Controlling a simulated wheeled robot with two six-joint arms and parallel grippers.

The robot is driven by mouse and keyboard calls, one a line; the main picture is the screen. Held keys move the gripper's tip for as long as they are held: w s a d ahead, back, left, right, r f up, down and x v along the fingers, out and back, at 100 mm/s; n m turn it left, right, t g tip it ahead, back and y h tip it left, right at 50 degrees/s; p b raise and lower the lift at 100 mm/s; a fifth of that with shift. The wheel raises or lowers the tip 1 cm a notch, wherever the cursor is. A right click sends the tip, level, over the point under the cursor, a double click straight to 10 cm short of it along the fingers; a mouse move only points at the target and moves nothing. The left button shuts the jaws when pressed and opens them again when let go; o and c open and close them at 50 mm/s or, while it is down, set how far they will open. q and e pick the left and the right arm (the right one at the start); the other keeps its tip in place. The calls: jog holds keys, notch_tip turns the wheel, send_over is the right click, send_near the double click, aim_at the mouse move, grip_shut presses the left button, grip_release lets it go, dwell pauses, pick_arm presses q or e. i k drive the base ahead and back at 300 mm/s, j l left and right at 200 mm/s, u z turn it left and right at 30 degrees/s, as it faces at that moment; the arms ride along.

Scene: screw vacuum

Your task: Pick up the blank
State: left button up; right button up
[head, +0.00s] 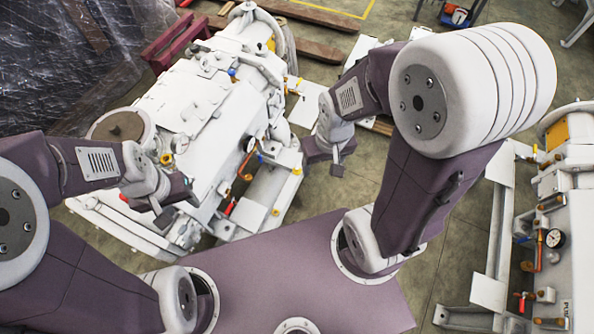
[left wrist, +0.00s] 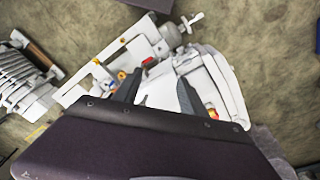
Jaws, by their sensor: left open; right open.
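A brown round plate (head: 120,126) lies on a round white flange at the left end of the white vacuum pump (head: 205,105). It may be the blank, but I cannot tell for sure. My left gripper (head: 166,208) is above the pump's near-left end, closer to me than the plate and apart from it. In the left wrist view my left gripper (left wrist: 160,92) is open, with white machine parts beyond its fingers and no blank seen between them. My right gripper (head: 337,165) is open and empty, right of the pump.
A second white machine (head: 572,240) with a gauge stands at the right edge. Plastic sheeting (head: 60,60) hangs at the upper left. Wooden beams (head: 310,45) lie on the floor behind the pump. Bare floor (head: 440,205) shows between the two machines.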

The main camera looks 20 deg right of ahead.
aim_at(297, 170)
jog(key=l+u, duration=0.65)
jog(key=l, duration=0.25)
jog(key=k+l+u, duration=0.15)
jog(key=l+u, duration=0.2)
jog(key=i+l+u, duration=0.45)
jog(key=l, duration=0.2)
